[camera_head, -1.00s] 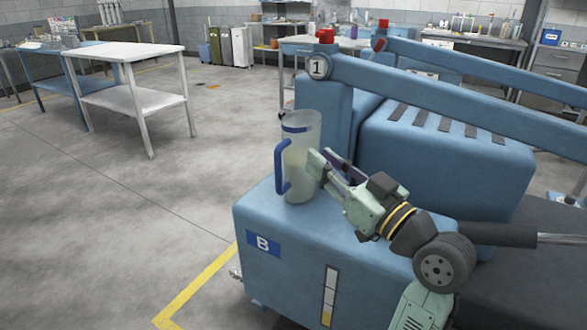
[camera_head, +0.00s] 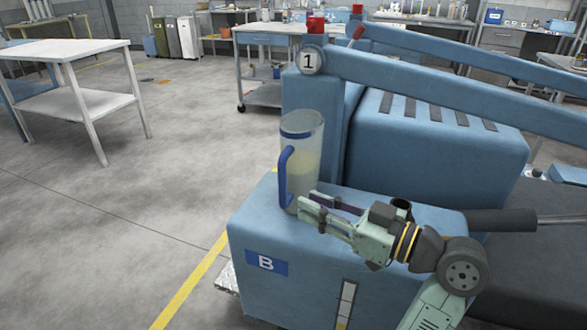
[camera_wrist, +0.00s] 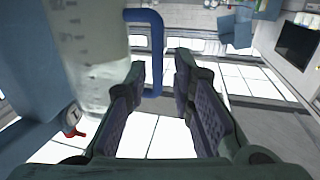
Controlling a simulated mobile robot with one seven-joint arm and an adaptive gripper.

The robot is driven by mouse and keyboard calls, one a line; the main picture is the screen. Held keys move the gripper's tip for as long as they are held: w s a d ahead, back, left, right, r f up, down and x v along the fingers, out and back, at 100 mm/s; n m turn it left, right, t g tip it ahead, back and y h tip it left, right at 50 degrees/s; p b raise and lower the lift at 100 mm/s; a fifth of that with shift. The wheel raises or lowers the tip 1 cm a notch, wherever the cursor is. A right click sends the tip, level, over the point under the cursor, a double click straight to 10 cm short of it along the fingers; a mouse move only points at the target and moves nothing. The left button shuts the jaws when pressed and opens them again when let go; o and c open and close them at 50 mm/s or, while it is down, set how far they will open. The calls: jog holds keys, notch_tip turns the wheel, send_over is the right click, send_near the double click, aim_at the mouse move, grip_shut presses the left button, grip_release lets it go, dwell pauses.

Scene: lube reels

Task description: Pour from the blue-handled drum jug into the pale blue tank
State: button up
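The clear jug with a blue handle and blue rim band (camera_head: 305,150) stands upright on the blue block marked B (camera_head: 245,215), with pale yellowish contents. Its handle faces left in the head view. My gripper (camera_head: 307,203) is at the jug's lower front right, with its fingers apart. In the wrist view the jug (camera_wrist: 95,60) is at upper left, and its blue handle (camera_wrist: 157,45) shows beyond and partly between my open fingertips (camera_wrist: 160,70). I cannot tell whether they touch it. Which blue body is the pale blue tank is unclear; B carries a level gauge (camera_head: 346,305).
A large blue housing (camera_head: 440,150) with dark slots stands right of the jug. A blue post marked 1 (camera_head: 310,90) and long blue beams (camera_head: 450,95) rise behind. A white table (camera_head: 85,102) is at left, with open floor between.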

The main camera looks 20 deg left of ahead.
aim_at(283, 204)
jog(key=p+x, duration=0.1)
jog(key=x, duration=0.4)
jog(key=p+x, duration=0.1)
jog(key=x, duration=0.1)
jog(key=shift+w+a+r+p, duration=0.15)
jog(key=shift+r+p, duration=0.1)
jog(key=shift+p, duration=0.1)
jog(key=shift+w+a+f, duration=0.1)
jog(key=shift+w+a, duration=0.05)
jog(key=shift+a, duration=0.15)
grip_shut()
dwell(0.3)
